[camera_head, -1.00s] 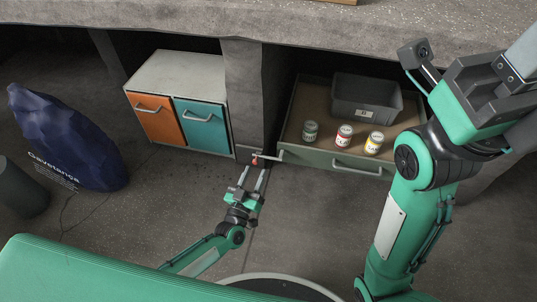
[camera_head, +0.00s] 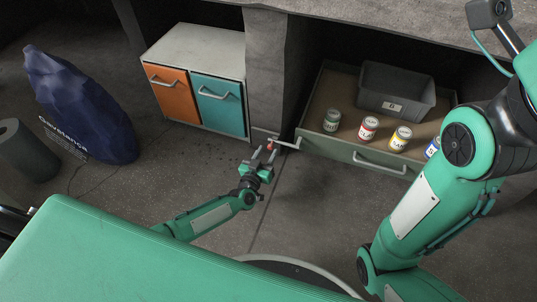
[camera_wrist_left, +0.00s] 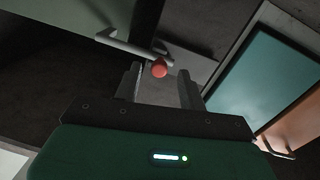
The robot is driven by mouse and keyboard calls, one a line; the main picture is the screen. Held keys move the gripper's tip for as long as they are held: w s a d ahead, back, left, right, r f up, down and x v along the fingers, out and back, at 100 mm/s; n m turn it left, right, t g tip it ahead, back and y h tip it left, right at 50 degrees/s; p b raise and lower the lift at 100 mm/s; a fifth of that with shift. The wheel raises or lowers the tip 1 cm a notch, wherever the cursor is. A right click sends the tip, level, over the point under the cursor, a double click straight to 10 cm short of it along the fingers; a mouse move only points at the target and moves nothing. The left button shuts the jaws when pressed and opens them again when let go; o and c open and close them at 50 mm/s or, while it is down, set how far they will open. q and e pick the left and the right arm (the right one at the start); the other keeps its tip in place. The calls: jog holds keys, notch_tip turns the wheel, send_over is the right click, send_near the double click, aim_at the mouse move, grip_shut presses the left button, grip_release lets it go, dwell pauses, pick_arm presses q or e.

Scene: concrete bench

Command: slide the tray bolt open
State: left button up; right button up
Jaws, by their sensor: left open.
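The tray (camera_head: 318,98) is a wide, shallow drawer under the bench with a grey-green front. Its bolt (camera_head: 287,142) is a pale bent bar at the front's left end, with a small red knob (camera_head: 269,147). My left gripper (camera_head: 264,154) is open, its fingertips close to the knob. In the left wrist view the red knob (camera_wrist_left: 159,69) shows between and just beyond the tips of the open left gripper (camera_wrist_left: 160,82), with the bolt bar (camera_wrist_left: 125,44) running up-left from it. I cannot tell whether a finger touches it. My right gripper is out of view.
A grey bin (camera_head: 395,90) and several cans (camera_head: 368,128) stand in the tray. A cabinet with orange (camera_head: 172,94) and teal (camera_head: 218,102) doors stands left of the concrete post (camera_head: 265,70). A dark blue sack-like object (camera_head: 80,110) is at far left. Floor before the tray is clear.

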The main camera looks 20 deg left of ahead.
pick_arm(q)
jog(key=shift+w+d, duration=0.1)
jog(key=shift+w, duration=0.8)
grip_shut()
jog(key=a, duration=0.5)
jog(key=shift+w+a, duration=0.1)
jog(key=shift+a, duration=0.6)
grip_release()
jog(key=shift+a, duration=0.2)
